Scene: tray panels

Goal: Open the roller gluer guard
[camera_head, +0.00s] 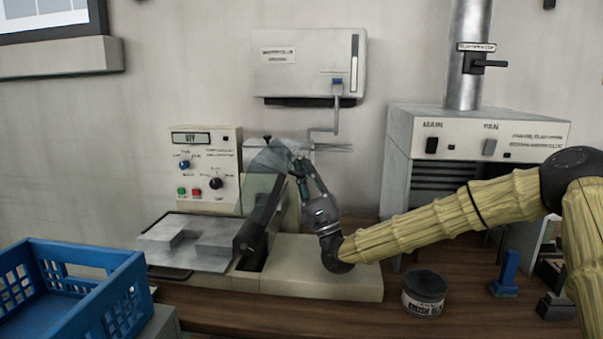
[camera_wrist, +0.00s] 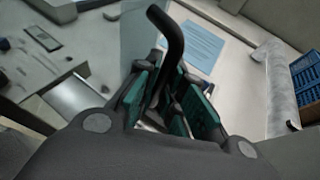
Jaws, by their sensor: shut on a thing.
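The roller gluer (camera_head: 330,265) stands on the bench with a cream base and a dark roller (camera_head: 258,220). Its clear guard (camera_head: 262,162) is tilted up above the roller. My gripper (camera_head: 290,160) reaches the guard's upper edge from the right. In the wrist view my gripper (camera_wrist: 170,92) has its teal pads shut on a black curved handle (camera_wrist: 170,35). Part of the clear guard (camera_wrist: 137,45) shows beside the handle there. The handle's lower part is hidden between the pads.
A control box (camera_head: 205,150) stands behind the gluer, with a grey tray plate (camera_head: 185,245) in front. A blue crate (camera_head: 120,310) is at front left. A glue tub (camera_head: 424,290) and blue stand (camera_head: 508,270) sit right. A wall box (camera_head: 305,62) hangs above; a fan unit (camera_head: 475,130) stands behind right.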

